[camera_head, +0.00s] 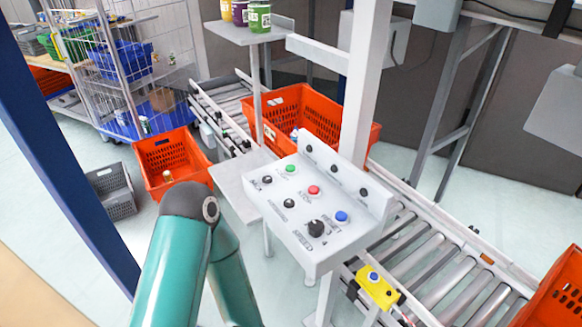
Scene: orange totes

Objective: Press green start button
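The green start button (290,168) sits near the upper left of a light grey control panel (285,222). A red button (314,190) and a blue button (341,216) run down to the right from it in the same row. Black knobs (316,228) sit in front of that row, and small black switches (335,171) are on the panel's raised back. The green button is uncovered, with nothing touching it. Teal links of my arm rise at the bottom, left of the panel. Neither gripper shows.
A roller conveyor (440,280) runs behind and right of the panel, carrying an orange tote (350,118). A yellow box with a blue button (377,287) is below. A white post (368,75) stands behind the panel. Another orange tote (150,150) is on the floor left.

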